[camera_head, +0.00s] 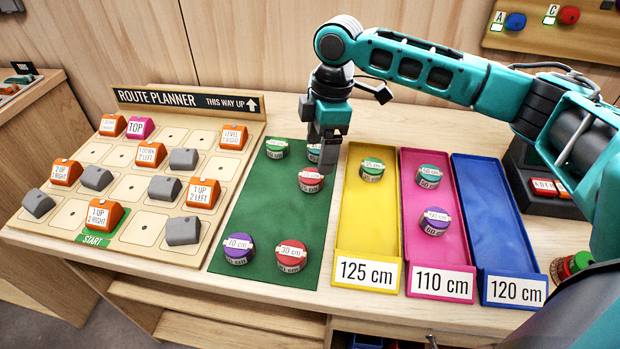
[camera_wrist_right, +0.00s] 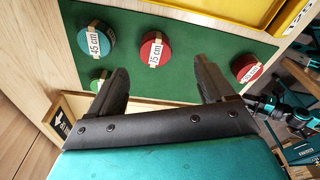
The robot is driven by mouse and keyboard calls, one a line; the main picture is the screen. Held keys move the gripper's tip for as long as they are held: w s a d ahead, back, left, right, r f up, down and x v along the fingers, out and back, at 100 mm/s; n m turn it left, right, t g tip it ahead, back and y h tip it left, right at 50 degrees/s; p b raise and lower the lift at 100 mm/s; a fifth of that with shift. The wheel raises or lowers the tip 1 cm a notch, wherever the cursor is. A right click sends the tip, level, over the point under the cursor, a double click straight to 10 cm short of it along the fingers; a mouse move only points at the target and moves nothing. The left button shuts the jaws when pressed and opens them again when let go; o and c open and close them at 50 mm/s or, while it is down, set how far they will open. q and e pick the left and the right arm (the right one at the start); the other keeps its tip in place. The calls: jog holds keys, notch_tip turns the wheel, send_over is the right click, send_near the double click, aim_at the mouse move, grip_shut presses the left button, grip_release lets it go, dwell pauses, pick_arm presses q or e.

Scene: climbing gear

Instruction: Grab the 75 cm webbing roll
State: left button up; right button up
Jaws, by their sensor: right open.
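The 75 cm webbing roll (camera_head: 311,181) is red with a pale label band and stands on the green mat (camera_head: 265,208). In the right wrist view the red roll (camera_wrist_right: 151,52) reads 75 cm and lies just beyond the space between the fingertips. My right gripper (camera_head: 326,165) points down above the mat, close to this roll, and partly covers another roll (camera_head: 315,149) behind it. In the wrist view its fingers (camera_wrist_right: 164,82) are apart with nothing between them. My left gripper is not in view.
Yellow (camera_head: 362,273), pink (camera_head: 440,281) and blue (camera_head: 515,288) trays are to the right; the blue one is empty. A route planner board (camera_head: 185,104) stands left.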

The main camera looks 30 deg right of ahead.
aim_at(312, 175)
jog(key=f, duration=0.5)
jog(key=w+a+f, duration=0.1)
jog(key=f, duration=0.1)
jog(key=shift+a+f+b, duration=0.1)
jog(key=shift+f+b, duration=0.15)
jog(key=shift+b, duration=0.15)
jog(key=shift+c, duration=0.2)
jog(key=c, duration=1.1)
jog(key=shift+r, duration=0.1)
